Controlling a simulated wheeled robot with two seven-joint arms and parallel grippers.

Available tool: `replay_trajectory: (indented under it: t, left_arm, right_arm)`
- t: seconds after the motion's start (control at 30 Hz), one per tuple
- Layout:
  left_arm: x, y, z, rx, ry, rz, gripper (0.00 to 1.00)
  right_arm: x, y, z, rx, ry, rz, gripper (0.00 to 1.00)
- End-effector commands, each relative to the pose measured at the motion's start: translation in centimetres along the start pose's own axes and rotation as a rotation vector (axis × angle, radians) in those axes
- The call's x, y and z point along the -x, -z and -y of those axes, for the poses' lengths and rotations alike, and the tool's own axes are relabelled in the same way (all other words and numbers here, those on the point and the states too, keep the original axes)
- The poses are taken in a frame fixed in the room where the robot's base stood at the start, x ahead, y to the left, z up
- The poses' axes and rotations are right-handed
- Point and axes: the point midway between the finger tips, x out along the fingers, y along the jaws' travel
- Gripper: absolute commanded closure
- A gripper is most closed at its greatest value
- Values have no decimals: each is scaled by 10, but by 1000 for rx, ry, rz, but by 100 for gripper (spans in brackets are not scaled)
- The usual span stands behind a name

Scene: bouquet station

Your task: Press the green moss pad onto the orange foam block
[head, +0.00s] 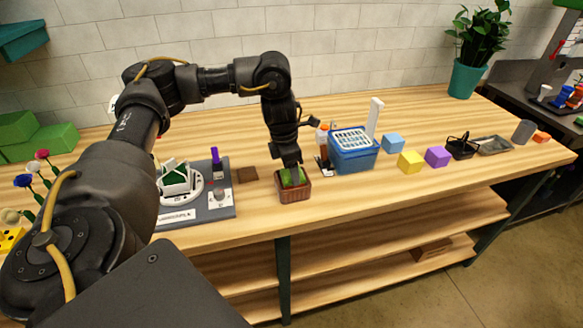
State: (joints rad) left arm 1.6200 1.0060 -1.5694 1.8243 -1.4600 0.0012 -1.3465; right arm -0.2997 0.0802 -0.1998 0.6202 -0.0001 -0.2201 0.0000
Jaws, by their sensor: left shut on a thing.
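The green moss pad (288,181) is at the mouth of a brown woven basket (295,192) near the table's front edge. My left gripper (291,166) points straight down over the basket and is shut on the pad; its fingertips are partly hidden by the green. Inside the basket, no orange foam block can be made out; the pad and gripper cover its interior. I cannot tell whether the pad touches anything beneath it. My right gripper is not in view.
A blue bin with a white grid top (353,150) stands right of the basket. Blue (393,143), yellow (410,161) and purple (438,156) cubes follow. A grey board with a white stand (215,205) is to the left.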

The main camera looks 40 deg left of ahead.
Motion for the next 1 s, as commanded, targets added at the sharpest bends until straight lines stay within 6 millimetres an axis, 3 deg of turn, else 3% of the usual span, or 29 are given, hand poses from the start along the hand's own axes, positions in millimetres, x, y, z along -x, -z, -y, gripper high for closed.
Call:
replay_trajectory:
  t: [0.43,0.47,0.6,0.83,0.97,1.0]
  left_arm:
    - [-2,0,0,0,0,0,66]
    - [-2,0,0,0,0,0,41]
    - [-2,0,0,1,0,0,23]
    - [-2,0,0,1,0,0,18]
    - [-2,0,0,0,0,0,1]
    - [-2,0,0,0,0,0,1]
  right_arm:
    - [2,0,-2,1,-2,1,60]
    - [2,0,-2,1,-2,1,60]
    - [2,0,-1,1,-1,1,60]
    - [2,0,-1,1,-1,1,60]
    - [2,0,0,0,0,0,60]
    - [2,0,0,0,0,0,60]
